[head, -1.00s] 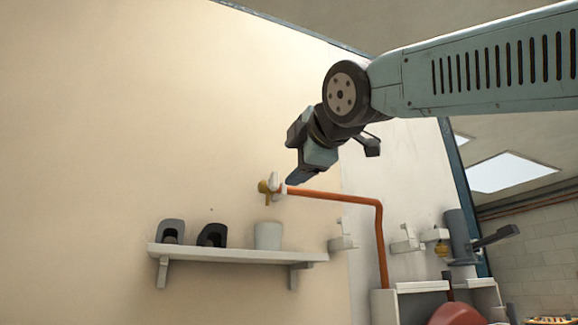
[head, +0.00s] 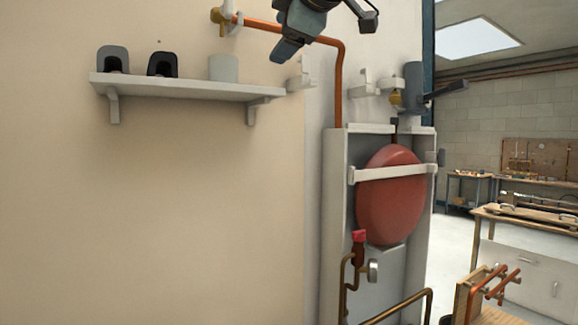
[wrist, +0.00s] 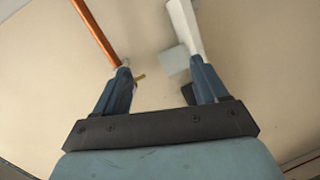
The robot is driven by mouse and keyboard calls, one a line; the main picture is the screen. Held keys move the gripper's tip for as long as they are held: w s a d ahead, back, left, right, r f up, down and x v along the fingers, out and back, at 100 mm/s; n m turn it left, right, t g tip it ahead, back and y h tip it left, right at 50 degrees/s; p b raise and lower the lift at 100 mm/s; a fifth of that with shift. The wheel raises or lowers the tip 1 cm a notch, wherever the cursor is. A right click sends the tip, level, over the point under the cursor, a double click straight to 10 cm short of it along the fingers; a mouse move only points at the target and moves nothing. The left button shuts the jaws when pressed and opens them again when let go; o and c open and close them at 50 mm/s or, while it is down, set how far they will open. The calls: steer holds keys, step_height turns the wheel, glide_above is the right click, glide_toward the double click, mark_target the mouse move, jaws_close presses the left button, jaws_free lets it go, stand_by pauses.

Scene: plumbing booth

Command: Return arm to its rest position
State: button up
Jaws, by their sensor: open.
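My gripper (head: 284,55) hangs at the top edge of the head view, in front of the copper pipe (head: 325,42) by line of sight. Most of my arm is out of that frame. In the wrist view my gripper (wrist: 163,80) has two blue fingers spread wide with nothing held between them. The left fingertip overlaps the lower end of the copper pipe (wrist: 95,30) in the picture; I cannot tell whether it touches. A brass fitting (wrist: 139,77) shows just beside that fingertip.
A wall shelf (head: 180,88) carries a light cup (head: 223,68) and two dark holders (head: 162,64). To the right stand an open cabinet with a red tank (head: 390,195), a grey cylinder with a lever (head: 412,90), and workbenches (head: 525,222). The wall below the shelf is bare.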

steer(key=w+d+f+m+g+h, duration=0.1)
steer(key=d+f+m+h, duration=0.15)
steer(key=d+f, duration=0.35)
steer(key=w+d+f+m+g+h, duration=0.1)
steer(key=d+f+m, duration=0.25)
steer(key=f, duration=0.45)
steer(key=s+d+f+m+g+h, duration=0.1)
steer(key=s+d+f+m+g, duration=0.1)
steer(key=f, duration=0.8)
steer(key=s+d+f+m+g+h, duration=0.1)
steer(key=s+d+f+m+g, duration=0.1)
steer(key=s+d+f+m, duration=0.3)
steer(key=s+d+f+m+g+h, duration=0.1)
steer(key=s+d+f+m+g, duration=0.2)
steer(key=d+f+m, duration=0.4)
step_height(320, 180, down, 8)
steer(key=shift+s+d+r, duration=0.15)
steer(key=shift+s+d, duration=0.35)
steer(key=shift+s, duration=0.25)
